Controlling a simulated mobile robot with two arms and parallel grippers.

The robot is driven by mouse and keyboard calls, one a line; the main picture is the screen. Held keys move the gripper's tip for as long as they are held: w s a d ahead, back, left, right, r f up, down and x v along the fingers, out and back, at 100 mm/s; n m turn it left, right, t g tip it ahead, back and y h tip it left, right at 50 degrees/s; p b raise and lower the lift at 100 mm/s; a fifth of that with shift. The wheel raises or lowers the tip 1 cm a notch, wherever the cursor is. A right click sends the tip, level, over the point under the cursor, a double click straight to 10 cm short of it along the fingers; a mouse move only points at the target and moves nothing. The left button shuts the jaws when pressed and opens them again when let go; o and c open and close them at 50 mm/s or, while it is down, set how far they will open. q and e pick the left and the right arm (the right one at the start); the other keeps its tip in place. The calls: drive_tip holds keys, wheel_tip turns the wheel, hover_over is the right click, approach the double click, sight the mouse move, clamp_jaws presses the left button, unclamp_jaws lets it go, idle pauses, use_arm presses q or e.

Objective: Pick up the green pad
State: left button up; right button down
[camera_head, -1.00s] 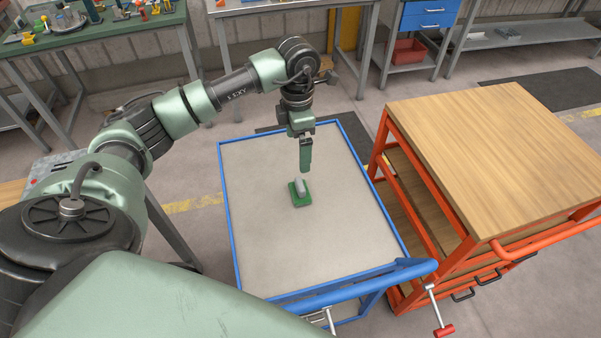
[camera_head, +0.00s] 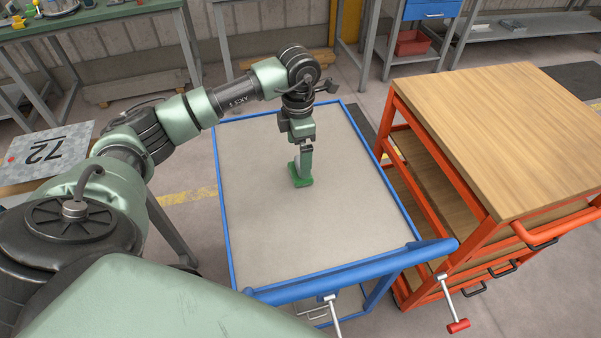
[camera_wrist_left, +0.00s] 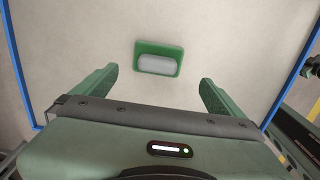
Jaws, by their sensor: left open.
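The green pad (camera_head: 299,182) lies on the grey top of the blue-framed cart (camera_head: 262,220). In the left wrist view the pad (camera_wrist_left: 158,48) is a rounded green rectangle with a grey block-like grip on top. My left gripper (camera_head: 305,168) points down close over the pad and partly hides it in the head view. In the left wrist view the left gripper (camera_wrist_left: 159,82) is open and empty, its fingers spread wide. The pad shows ahead of the gap between the fingertips, and I see no contact there. My right gripper is not in view.
The cart top is otherwise bare, with blue rails around it and a blue handle bar (camera_head: 360,270) at the near edge. An orange trolley with a wooden top (camera_head: 480,135) stands to the right. Workbenches stand along the back wall.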

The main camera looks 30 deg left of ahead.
use_arm(q)
drive_tip(key=f, duration=0.1)
drive_tip(key=f+p, duration=0.1)
drive_tip(key=f, duration=0.3)
drive_tip(key=shift+w+f+p, duration=0.25)
drive_tip(key=shift+w+p, duration=0.05)
drive_tip(key=shift+w, duration=0.05)
drive_tip(key=shift+f, duration=0.5)
drive_tip(key=c, duration=1.4)
drive_tip(key=shift+r, duration=0.1)
wheel_tip(320, 180, up, 20)
drive_tip(key=shift+f+b, duration=0.1)
drive_tip(key=shift+b, duration=1.1)
